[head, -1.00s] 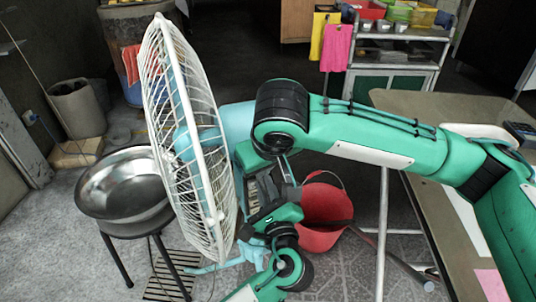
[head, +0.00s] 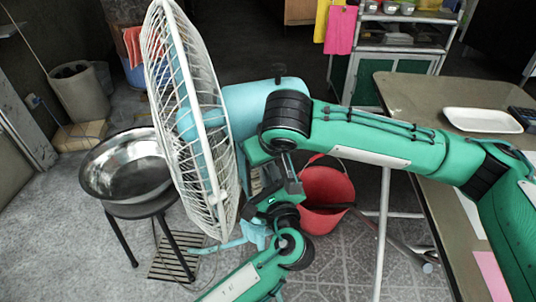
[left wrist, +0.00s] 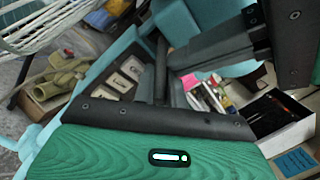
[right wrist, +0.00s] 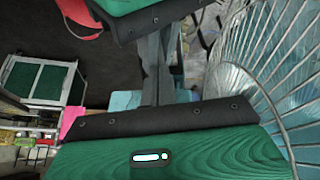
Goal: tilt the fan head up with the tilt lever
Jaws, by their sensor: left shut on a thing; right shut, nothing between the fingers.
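The fan has a white wire cage (head: 190,120) facing left and a pale blue motor housing (head: 245,100) with a dark knob (head: 278,70) on top. Its pale blue stand with cream buttons (left wrist: 125,75) shows in the left wrist view. My left gripper (head: 272,184) is low behind the cage, beside the stand. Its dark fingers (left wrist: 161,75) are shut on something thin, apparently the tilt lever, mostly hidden. My right gripper (head: 289,170) is just above, facing it closely; its fingers (right wrist: 160,72) are shut and empty, near the cage (right wrist: 275,70).
A steel bowl (head: 130,168) on a black stool stands left of the fan. A red bucket (head: 325,195) is behind my grippers. A table (head: 400,98) with a white tray (head: 482,120) is at right. A shelf cart (head: 395,60) stands behind.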

